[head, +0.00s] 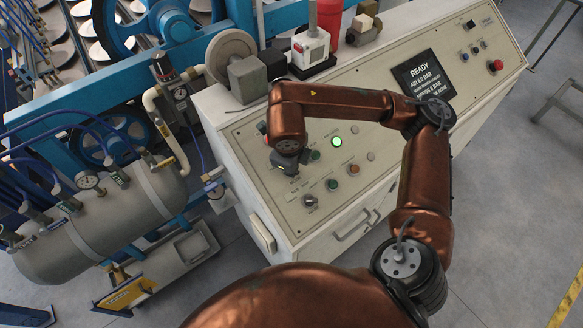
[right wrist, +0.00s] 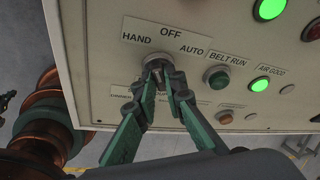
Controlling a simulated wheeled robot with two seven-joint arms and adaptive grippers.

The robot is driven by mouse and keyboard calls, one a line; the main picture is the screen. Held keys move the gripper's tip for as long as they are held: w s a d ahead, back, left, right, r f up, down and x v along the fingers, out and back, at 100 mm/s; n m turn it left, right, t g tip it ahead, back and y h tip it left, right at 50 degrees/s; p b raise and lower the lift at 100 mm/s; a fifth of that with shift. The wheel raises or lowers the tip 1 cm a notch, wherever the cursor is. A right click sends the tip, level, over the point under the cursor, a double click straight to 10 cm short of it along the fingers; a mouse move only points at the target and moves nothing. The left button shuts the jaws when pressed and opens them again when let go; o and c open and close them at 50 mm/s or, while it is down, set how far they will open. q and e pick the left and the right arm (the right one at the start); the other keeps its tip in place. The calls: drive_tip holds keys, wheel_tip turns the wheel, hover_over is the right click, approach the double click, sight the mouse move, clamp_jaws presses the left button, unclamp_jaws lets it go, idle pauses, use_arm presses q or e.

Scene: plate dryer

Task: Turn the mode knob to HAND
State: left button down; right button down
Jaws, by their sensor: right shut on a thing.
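The mode knob (right wrist: 152,64) shows in the right wrist view under a label reading HAND, OFF and AUTO. HAND is at the label's left, OFF at the top and AUTO at the right. My right gripper (right wrist: 163,74) has its green fingers shut on the knob, one on each side. The fingers cover much of the knob, so I cannot tell which way it points. In the head view my right gripper (head: 288,162) reaches down to the left part of the sloped control panel (head: 240,140) and hides the knob. My left gripper is not in view.
A dark selector (head: 310,201) and several buttons sit close to the gripper. A lit green lamp (head: 337,142) is labelled AIR GOOD in the right wrist view. A grey tank (head: 100,225) stands left.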

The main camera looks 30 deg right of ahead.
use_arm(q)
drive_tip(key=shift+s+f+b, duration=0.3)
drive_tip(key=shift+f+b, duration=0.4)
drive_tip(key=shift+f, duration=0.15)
use_arm(e)
drive_tip(key=shift+a+n+h, duration=0.1)
drive_tip(key=shift+n+h, duration=0.2)
drive_tip(key=shift+n, duration=0.8)
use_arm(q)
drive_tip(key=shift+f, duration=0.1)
use_arm(e)
drive_tip(key=shift+t, duration=0.3)
drive_tip(key=c, duration=2)
unclamp_jaws()
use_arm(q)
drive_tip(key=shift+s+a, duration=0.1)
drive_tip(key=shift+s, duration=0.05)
use_arm(e)
drive_tip(key=v, duration=1.2)
